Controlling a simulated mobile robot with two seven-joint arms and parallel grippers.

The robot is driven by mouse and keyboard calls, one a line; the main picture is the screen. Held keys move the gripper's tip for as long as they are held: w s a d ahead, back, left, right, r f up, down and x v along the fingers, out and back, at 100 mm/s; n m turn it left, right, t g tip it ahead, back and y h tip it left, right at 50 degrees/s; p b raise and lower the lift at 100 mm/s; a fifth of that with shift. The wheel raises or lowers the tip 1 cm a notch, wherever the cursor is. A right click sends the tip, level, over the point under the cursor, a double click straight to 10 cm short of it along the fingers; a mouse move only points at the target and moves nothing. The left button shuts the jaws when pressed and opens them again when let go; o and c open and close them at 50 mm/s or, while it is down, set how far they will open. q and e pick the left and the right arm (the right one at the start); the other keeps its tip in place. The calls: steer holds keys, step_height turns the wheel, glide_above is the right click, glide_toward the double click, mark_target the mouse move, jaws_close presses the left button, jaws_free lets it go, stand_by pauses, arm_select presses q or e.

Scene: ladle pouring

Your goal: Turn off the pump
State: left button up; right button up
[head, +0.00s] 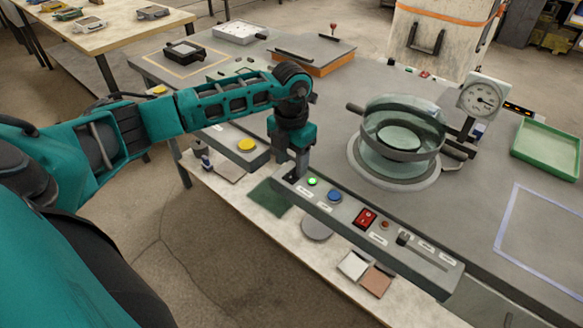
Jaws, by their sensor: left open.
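A grey control panel (330,216) runs along the front edge of the bench. It carries a lit green button (311,181), a blue button (335,196), a red rocker switch (365,218), a small orange-brown knob (385,225) and a black lever (404,238). Their white labels are too small to read, so I cannot tell which one belongs to the pump. My left gripper (291,176) points down at the panel's left end, just left of the green button. It is open with nothing seen in it; whether it touches the panel is unclear. My right gripper is out of view.
A round glass chamber (370,160) stands behind the panel, with a dial gauge (482,98) beside it. A yellow button (246,145) sits on a box to the left. A green tray (547,148) lies at right.

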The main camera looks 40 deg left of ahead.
mark_target(294, 174)
arm_select(q)
steer(key=shift+f, duration=1.45)
steer(key=shift+c, duration=0.2)
jaws_close()
steer(key=shift+w, duration=0.1)
steer(key=shift+w+r+g+b, duration=0.15)
steer(key=shift+g+b, duration=0.15)
steer(key=shift+g, duration=0.45)
steer(key=shift+w+f+g+b, duration=0.15)
steer(key=shift+g+b, duration=0.1)
steer(key=shift+g, duration=0.5)
steer(key=shift+r, duration=0.1)
steer(key=shift+o, duration=0.2)
jaws_free()
steer(key=shift+r, duration=0.1)
